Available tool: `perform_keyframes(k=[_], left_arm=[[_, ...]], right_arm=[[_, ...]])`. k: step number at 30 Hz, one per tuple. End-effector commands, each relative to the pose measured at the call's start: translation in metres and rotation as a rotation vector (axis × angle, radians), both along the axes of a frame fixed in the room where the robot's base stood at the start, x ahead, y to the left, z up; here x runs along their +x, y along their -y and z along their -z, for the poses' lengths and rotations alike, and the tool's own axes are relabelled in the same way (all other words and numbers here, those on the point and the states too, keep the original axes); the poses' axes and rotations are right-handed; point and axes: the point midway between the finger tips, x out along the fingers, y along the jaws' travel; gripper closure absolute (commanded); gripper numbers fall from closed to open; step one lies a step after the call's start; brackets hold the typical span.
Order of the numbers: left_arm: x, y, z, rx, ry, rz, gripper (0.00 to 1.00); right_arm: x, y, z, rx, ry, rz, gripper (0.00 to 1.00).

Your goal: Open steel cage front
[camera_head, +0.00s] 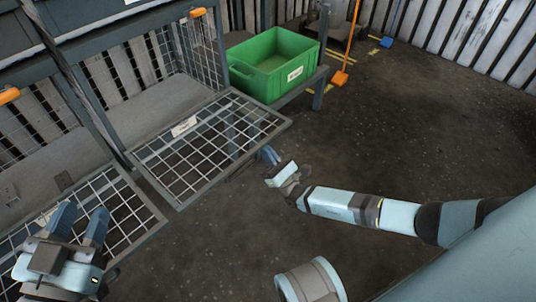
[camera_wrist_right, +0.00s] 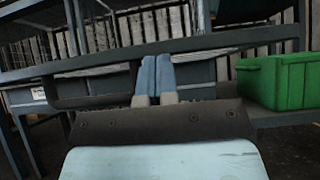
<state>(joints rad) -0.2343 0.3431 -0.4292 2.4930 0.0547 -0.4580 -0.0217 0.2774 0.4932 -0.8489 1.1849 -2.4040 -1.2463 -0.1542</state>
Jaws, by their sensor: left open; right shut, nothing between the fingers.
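A steel mesh cage front (camera_head: 235,165) with a grey frame and a white label lies folded outward, roughly flat, in front of the rack in the head view. A second mesh front (camera_head: 140,192) lies folded outward to its left. My left gripper (camera_head: 80,213) is open over this left front, fingers pointing toward the rack; contact cannot be told. My right gripper (camera_head: 267,154) is shut and empty close beside the near right edge of the middle front. Its closed fingers (camera_wrist_right: 157,76) show in the right wrist view before a dark horizontal bar; touching cannot be told.
Orange clips (camera_head: 196,12) sit on the rack posts. A green crate (camera_head: 275,65) stands on a low shelf right of the middle front.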

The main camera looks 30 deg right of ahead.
Motion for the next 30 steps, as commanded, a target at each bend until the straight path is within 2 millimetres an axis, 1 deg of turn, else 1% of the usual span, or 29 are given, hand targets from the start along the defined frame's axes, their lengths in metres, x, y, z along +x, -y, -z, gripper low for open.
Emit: perform_keyframes(k=[4,7,10,14,16,17,18,21,25,30], left_arm=[[0.0,0.0,-0.004,0.002,-0.001,0.002,0.57],[0.0,0.0,-0.014,-0.01,-0.024,0.008,0.57],[-0.011,0.007,-0.006,-0.094,-0.165,0.004,0.57],[-0.023,0.014,-0.005,-0.17,-0.3,0.01,0.57],[-0.029,0.018,-0.003,-0.209,-0.366,0.013,0.57],[-0.03,0.019,-0.002,-0.217,-0.371,0.013,0.57],[-0.03,0.019,-0.01,-0.231,-0.361,0.01,0.57],[-0.03,0.018,-0.025,-0.263,-0.314,0.004,0.57],[-0.029,0.017,-0.034,-0.284,-0.278,-0.001,0.57],[-0.029,0.016,-0.035,-0.29,-0.268,-0.002,0.57]], right_arm=[[0.0,0.0,-0.003,-0.002,-0.006,0.0,1.0],[0.0,0.001,-0.013,-0.014,-0.035,0.001,1.0],[0.0,0.001,-0.026,-0.032,-0.089,0.001,1.0],[0.001,0.001,-0.043,-0.061,-0.166,0.001,1.0],[0.002,0.0,-0.061,-0.071,-0.192,-0.002,1.0],[0.003,0.0,-0.067,-0.072,-0.195,-0.001,1.0],[0.004,-0.001,-0.079,-0.076,-0.209,-0.001,1.0],[0.006,-0.002,-0.09,-0.092,-0.253,0.0,1.0],[0.007,-0.003,-0.094,-0.102,-0.282,0.0,1.0],[0.008,-0.003,-0.093,-0.105,-0.29,-0.001,1.0]])
